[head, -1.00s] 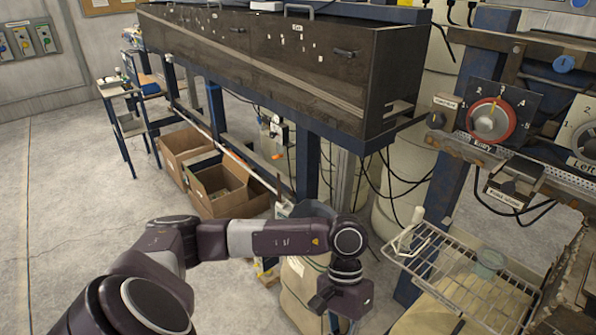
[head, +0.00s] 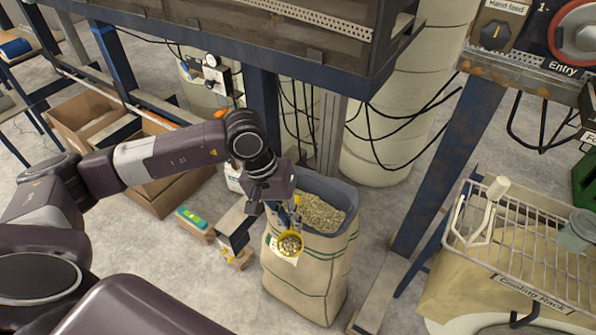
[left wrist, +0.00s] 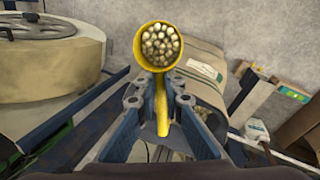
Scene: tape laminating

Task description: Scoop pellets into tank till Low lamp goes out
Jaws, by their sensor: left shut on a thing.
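My left gripper (head: 284,212) is shut on a yellow scoop (head: 289,243). In the left wrist view the fingers (left wrist: 160,88) hold the scoop's handle (left wrist: 161,108), and its round bowl is full of pale pellets (left wrist: 160,42). In the head view the scoop is in front of the upper part of a tan sack (head: 305,278). The open sack holds many pellets (head: 321,214). The sack also shows behind the scoop in the left wrist view (left wrist: 208,68). I cannot make out the tank or the Low lamp. My right gripper is out of view.
A wire rack (head: 530,245) labelled Cooling Rack stands at the right. Cardboard boxes (head: 160,190) stand left of the sack. A blue post (head: 447,165) and hanging black cables are behind and right of it. A dark metal housing (head: 300,25) overhangs the back.

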